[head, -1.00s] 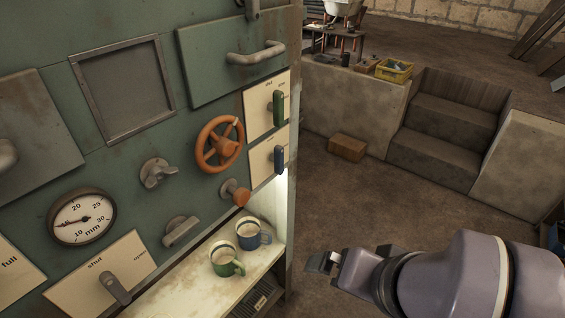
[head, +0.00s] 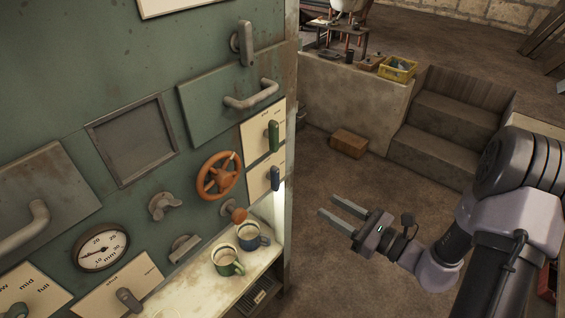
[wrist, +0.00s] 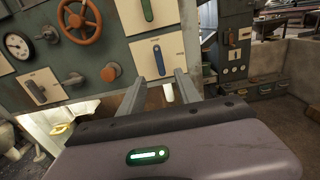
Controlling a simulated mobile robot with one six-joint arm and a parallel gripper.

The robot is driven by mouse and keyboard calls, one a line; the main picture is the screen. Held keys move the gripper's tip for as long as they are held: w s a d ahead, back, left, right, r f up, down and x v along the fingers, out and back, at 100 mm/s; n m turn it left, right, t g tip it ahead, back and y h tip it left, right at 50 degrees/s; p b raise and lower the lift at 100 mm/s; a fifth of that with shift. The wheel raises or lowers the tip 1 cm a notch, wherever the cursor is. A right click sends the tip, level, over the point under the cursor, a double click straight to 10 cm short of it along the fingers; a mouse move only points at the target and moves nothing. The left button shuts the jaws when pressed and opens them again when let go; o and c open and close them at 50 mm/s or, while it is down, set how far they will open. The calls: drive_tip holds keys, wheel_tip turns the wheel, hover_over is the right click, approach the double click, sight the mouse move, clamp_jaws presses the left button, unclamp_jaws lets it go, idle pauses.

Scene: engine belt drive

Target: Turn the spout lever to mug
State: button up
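On the green machine front, a blue lever (head: 275,178) hangs upright on a cream plate. A green lever (head: 273,135) stands on the plate above it. A grey lever (head: 128,299) sits on a lower plate. The small labels are too faint to tell which lever is marked for the spout. A green mug (head: 227,260) and a blue mug (head: 250,237) stand on the lit shelf. My gripper (head: 328,206) is open and empty, right of the machine and apart from it. In the wrist view the blue lever (wrist: 159,61) shows just beyond and between my fingertips (wrist: 159,74).
An orange handwheel (head: 218,176), an orange knob (head: 238,214), a grey wing knob (head: 164,206) and a door handle (head: 252,94) stick out of the machine. A brown box (head: 349,144) lies on the floor before stone steps (head: 440,135).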

sight(278, 177)
drive_tip(key=b+x, duration=0.1)
drive_tip(key=x, duration=1.6)
drive_tip(key=shift+a+b, duration=0.25)
drive_tip(key=shift+b, duration=0.05)
clamp_jaws()
